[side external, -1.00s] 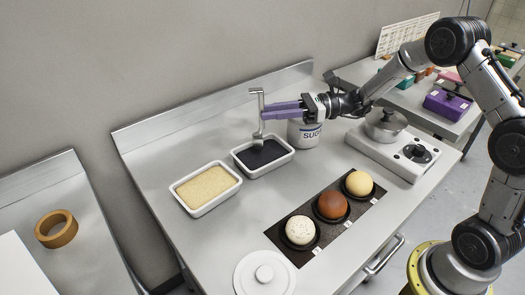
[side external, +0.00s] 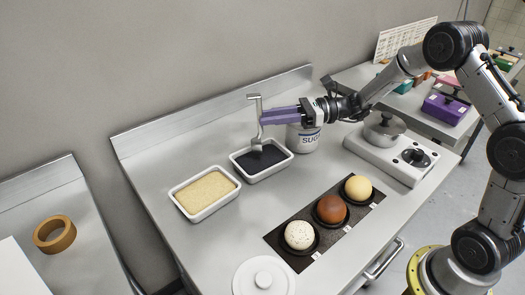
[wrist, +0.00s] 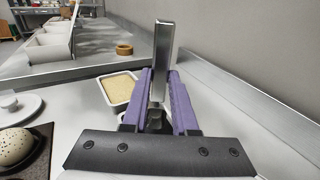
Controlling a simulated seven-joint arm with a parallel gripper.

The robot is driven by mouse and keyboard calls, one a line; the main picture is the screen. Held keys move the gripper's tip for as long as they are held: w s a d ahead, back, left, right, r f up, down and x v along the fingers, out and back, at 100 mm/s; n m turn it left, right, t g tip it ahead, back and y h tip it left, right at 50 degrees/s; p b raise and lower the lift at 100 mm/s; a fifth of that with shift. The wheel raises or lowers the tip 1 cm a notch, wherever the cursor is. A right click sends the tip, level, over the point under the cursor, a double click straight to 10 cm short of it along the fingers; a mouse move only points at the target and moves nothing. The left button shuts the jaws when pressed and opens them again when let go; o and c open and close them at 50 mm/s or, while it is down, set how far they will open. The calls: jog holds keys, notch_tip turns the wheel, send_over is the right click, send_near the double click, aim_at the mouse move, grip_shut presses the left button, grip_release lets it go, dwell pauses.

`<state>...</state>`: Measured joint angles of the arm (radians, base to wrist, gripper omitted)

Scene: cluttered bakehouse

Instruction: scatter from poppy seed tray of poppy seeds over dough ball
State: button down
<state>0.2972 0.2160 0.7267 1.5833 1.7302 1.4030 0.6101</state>
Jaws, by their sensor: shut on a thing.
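My gripper (side external: 264,117) is shut on the upright handle of a metal scoop (side external: 259,130). In the wrist view the scoop's handle (wrist: 163,50) stands between the purple fingers. The scoop's lower end is at the dark seeds in the poppy seed tray (side external: 283,167), a white dish; whether it carries seeds I cannot tell. Three dough balls sit in dark cups on a black board: a speckled one (side external: 299,235), a brown one (side external: 331,208) and a pale yellow one (side external: 358,188).
A white tray of pale seeds (side external: 180,203) stands left of the dark one. A round white lid (side external: 264,279) lies at the front. A hob with a pot (side external: 384,130) is at the right.

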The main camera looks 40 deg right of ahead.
jog(key=shift+w+a+r+g+h, duration=0.3)
jog(key=shift+a+g+h, duration=0.05)
jog(key=shift+a+h, duration=0.2)
jog(key=shift+w+a+r+g+h, duration=0.25)
jog(key=shift+w+a+g+h, duration=0.1)
jog(key=shift+a+h, duration=0.2)
jog(key=shift+w+a+r+g+h, duration=0.1)
jog(key=shift+w+a+g+h, duration=0.35)
jog(key=shift+a+h, duration=0.35)
jog(key=w+a+f+g+h, duration=0.1)
jog(key=a+f+g+h, duration=0.1)
jog(key=h, duration=0.1)
jog(key=w+a+f+g+h, duration=0.1)
jog(key=a+f+g+h, duration=0.1)
jog(key=a+h, duration=0.1)
jog(key=w+a+f+g+h, duration=0.2)
jog(key=h, duration=0.3)
jog(key=shift+w+a+f, duration=0.1)
jog(key=shift+a+f, duration=0.05)
jog(key=shift+f, duration=0.25)
jog(key=shift+g, duration=0.25)
jog(key=shift+r, duration=2.05)
